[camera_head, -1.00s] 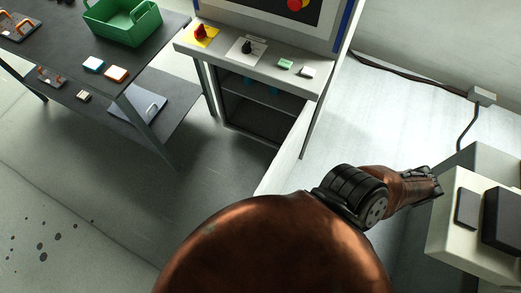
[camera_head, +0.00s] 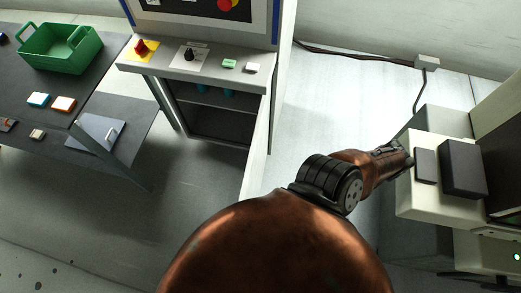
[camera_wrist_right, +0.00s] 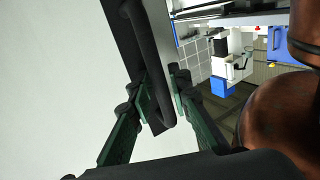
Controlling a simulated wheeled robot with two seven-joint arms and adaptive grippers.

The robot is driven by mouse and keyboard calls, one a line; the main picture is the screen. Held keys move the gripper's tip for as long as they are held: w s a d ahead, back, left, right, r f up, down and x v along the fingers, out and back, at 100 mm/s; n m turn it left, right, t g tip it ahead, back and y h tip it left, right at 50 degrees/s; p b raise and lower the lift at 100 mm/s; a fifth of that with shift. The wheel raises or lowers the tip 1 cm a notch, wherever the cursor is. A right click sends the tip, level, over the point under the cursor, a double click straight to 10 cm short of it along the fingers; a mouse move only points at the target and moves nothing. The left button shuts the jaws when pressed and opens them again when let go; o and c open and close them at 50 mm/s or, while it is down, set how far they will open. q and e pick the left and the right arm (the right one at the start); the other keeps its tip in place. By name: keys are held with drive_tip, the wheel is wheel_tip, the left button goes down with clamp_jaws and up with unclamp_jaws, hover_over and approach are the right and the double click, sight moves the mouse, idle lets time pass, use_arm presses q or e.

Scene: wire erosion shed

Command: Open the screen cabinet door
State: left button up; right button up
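The screen cabinet (camera_head: 195,62) stands at upper centre in the head view. Its lower compartment is uncovered and shows dark shelves. The pale door (camera_head: 258,140) is seen nearly edge-on, swung out from the cabinet's right side; its near end is hidden behind my copper arm. In the right wrist view, the black bar handle (camera_wrist_right: 150,50) runs between the fingers of my right gripper (camera_wrist_right: 162,103), beside a pale panel (camera_wrist_right: 60,80). The fingers are closed in on both sides of the bar near its end. My left gripper is in neither view.
A dark table (camera_head: 95,97) with a green crate (camera_head: 62,60) stands at left. A pale machine block (camera_head: 412,200) with dark boxes stands at right, close to my arm. A cable (camera_head: 350,55) runs along the back wall. Floor between table and door is clear.

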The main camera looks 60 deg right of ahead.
drive_tip(key=v, duration=1.2)
idle(0.4)
drive_tip(key=w+d+f+m+g+h+p, duration=0.1)
drive_tip(key=w+d+f+h, duration=0.15)
drive_tip(key=f, duration=0.65)
drive_tip(key=w+d+f+m+g+h+p, duration=0.15)
drive_tip(key=f+h, duration=0.25)
drive_tip(key=f, duration=0.5)
drive_tip(key=w+d+f+m+g+h, duration=0.1)
drive_tip(key=w+d+f+g+h, duration=0.2)
drive_tip(key=f, duration=0.5)
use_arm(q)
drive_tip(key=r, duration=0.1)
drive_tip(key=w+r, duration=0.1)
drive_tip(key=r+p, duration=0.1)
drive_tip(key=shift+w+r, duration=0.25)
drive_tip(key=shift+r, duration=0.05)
use_arm(e)
drive_tip(key=s+a+f+m+g+h, duration=0.1)
drive_tip(key=s+a+f+m+g, duration=0.1)
drive_tip(key=s+f, duration=0.4)
drive_tip(key=s+a+f+m+g+h, duration=0.2)
drive_tip(key=s+f+g, duration=0.3)
drive_tip(key=s, duration=0.5)
drive_tip(key=shift+s+a+f, duration=0.4)
drive_tip(key=shift+a+f, duration=0.3)
drive_tip(key=shift+f, duration=0.15)
drive_tip(key=shift+h, duration=0.25)
